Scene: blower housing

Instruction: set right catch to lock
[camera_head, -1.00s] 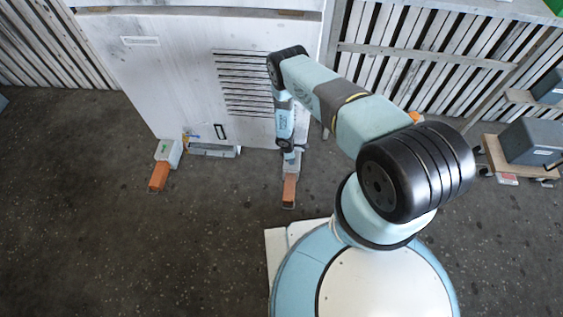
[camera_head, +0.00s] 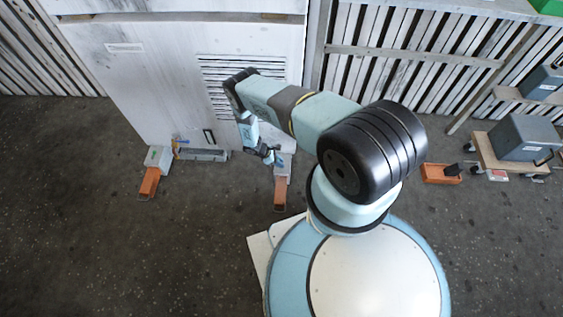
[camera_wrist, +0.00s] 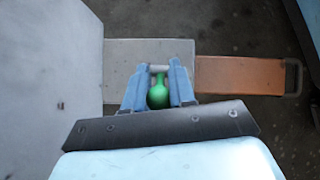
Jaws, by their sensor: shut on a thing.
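The right catch is a light grey block (camera_head: 284,163) with an orange end (camera_head: 280,193), low at the front of the housing (camera_head: 160,75). In the wrist view its grey block (camera_wrist: 120,62) lies under my fingers and the orange end (camera_wrist: 240,74) points right. My gripper (camera_wrist: 158,84) is shut on the catch's small green knob (camera_wrist: 157,97), with a blue finger on each side. A short grey bar (camera_wrist: 159,68) shows between the fingertips. In the head view my gripper (camera_head: 273,158) is small beside the block, and the knob cannot be made out.
A similar left catch with an orange end (camera_head: 149,182) sits at the housing's left. A grey handle-like bar (camera_head: 204,155) lies between them. An orange bin (camera_head: 441,174) and a wooden trolley with a grey box (camera_head: 524,139) stand right. The front floor is clear.

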